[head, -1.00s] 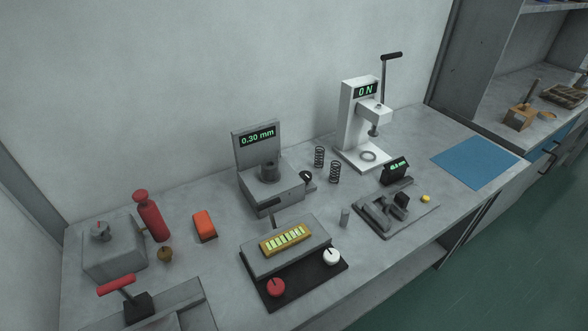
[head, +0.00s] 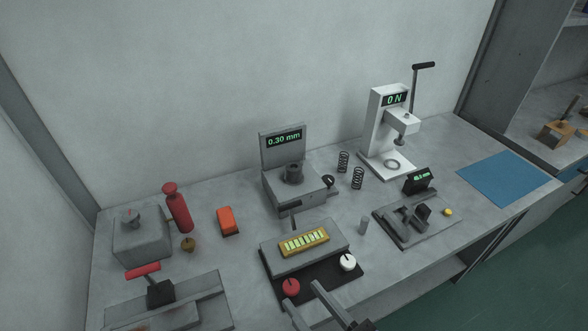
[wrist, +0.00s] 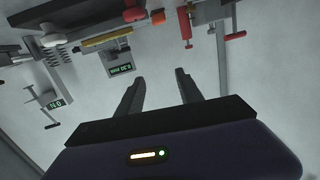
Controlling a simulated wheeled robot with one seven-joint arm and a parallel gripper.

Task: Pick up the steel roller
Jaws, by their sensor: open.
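A small grey metal cylinder (head: 363,226), which looks like the steel roller, stands upright on the bench in the head view. It is between the base with the yellow lit block and the grey fixture on the right. My gripper (head: 302,294) reaches in at the bottom of the head view, left of and nearer than the cylinder, apart from it. Its two fingers are spread with nothing between them. In the wrist view my gripper (wrist: 159,77) is also open and empty. I cannot make out the roller there.
A yellow lit block (head: 303,241) with red and white knobs is close to my gripper. Behind stand a 0.30 mm gauge (head: 283,141), two springs (head: 357,178) and a white lever press (head: 375,130). The grey fixture (head: 400,229) stands right of the cylinder. A blue mat (head: 503,180) lies clear.

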